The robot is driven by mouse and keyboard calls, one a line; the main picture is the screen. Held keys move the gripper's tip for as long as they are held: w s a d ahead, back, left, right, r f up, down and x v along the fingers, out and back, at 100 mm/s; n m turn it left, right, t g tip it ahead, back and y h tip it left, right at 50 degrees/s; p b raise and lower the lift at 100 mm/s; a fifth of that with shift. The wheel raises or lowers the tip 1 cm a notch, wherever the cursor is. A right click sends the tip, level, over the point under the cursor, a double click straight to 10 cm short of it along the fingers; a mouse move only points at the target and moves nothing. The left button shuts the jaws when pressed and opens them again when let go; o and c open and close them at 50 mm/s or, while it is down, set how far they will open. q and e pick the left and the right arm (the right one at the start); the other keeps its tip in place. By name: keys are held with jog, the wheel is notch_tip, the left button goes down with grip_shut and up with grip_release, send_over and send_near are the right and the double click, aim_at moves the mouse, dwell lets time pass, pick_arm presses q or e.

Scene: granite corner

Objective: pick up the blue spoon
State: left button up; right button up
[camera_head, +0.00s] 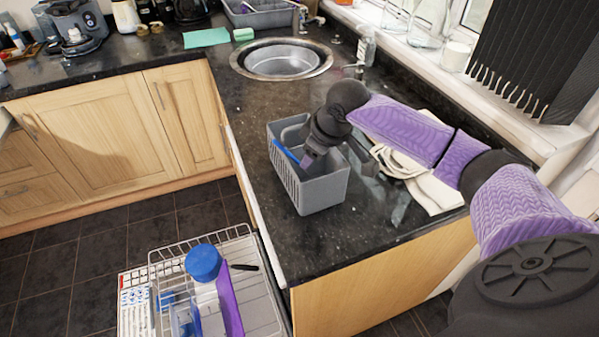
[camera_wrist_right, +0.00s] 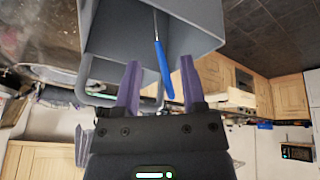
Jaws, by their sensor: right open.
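The blue spoon shows in the head view as a thin blue handle (camera_head: 286,152) at the left inside of a grey basket (camera_head: 322,194) on the dark counter. In the right wrist view its blue handle (camera_wrist_right: 163,70) lies between my finger tips, nearer the right one, with a thin metal part running up into the basket (camera_wrist_right: 110,30). My right gripper (camera_head: 308,161) reaches down into the basket. Its purple fingers (camera_wrist_right: 160,80) are open and apart on both sides of the handle. The spoon's far end is hidden or unclear. My left gripper is out of view.
A round sink (camera_head: 282,60) lies behind the basket. A pale cloth (camera_head: 436,190) lies to its right. The counter left of the basket is clear.

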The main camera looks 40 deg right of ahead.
jog(key=x, duration=0.2)
jog(key=b+x, duration=0.1)
jog(key=x, duration=0.1)
jog(key=b+x, duration=0.1)
jog(key=x, duration=0.1)
jog(key=shift+d+f, duration=0.15)
jog(key=shift+d, duration=0.1)
grip_shut()
